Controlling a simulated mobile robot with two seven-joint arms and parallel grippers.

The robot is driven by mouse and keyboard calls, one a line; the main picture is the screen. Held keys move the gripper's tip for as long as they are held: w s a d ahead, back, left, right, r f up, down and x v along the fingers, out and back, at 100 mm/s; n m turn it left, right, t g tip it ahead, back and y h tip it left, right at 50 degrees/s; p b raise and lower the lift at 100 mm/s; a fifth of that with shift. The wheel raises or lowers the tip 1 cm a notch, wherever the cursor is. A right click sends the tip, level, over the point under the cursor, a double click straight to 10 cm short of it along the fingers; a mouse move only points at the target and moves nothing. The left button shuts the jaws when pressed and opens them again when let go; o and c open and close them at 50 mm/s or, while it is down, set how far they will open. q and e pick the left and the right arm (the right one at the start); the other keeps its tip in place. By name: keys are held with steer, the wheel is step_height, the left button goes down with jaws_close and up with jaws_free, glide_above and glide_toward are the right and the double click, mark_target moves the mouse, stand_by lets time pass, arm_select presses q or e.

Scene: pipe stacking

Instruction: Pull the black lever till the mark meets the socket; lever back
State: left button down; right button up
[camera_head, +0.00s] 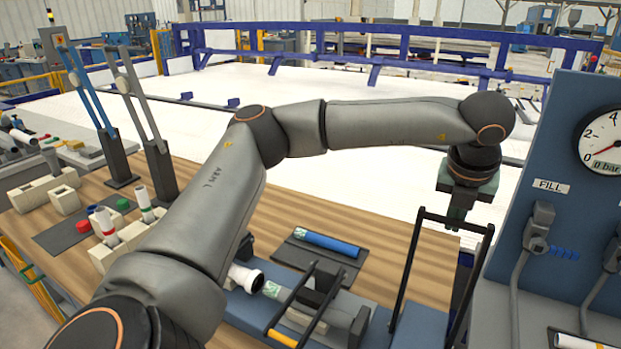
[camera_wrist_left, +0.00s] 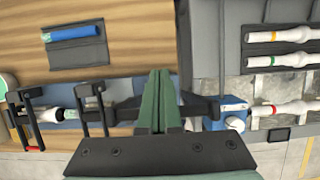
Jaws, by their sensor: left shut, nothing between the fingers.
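The black lever (camera_head: 407,268) is an upright U-shaped frame with a crossbar on top, at the right of the bench. My left gripper (camera_head: 458,216) is shut and empty at this crossbar; whether it touches cannot be told. In the left wrist view its green fingers (camera_wrist_left: 160,98) are together, with dark lever parts (camera_wrist_left: 200,106) behind them. The white socket (camera_head: 246,277) lies in the bench fixture, left of a pipe with a green patch (camera_head: 272,290). The insertion mark is too small to make out. My right gripper is not in view.
A blue pipe (camera_head: 327,243) lies on a dark mat (camera_head: 297,256) behind the fixture. A gauge panel (camera_head: 570,130) stands at the right. Two tall levers (camera_head: 140,108) and pale blocks (camera_head: 42,189) are at the left. White pipes with coloured bands (camera_wrist_left: 285,36) lie in grey trays.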

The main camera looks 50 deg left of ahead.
mark_target(454, 225)
arm_select(q)
steer(key=shift+s+d, duration=0.1)
steer(key=shift+s, duration=0.05)
steer(key=shift+s+d+r+b, duration=0.1)
steer(key=shift+s+d+b, duration=0.2)
steer(key=shift+s+b, duration=0.3)
steer(key=shift+s+d+b, duration=0.3)
steer(key=shift+s+b, duration=0.2)
steer(key=shift+s, duration=0.15)
steer(key=shift+s+d+r+b, duration=0.2)
steer(key=shift+s+d+b, duration=0.1)
steer(key=shift+s, duration=0.35)
steer(key=shift+s+d+r+b, duration=0.15)
steer(key=shift+s+d+b, duration=0.15)
steer(key=shift+s, duration=0.3)
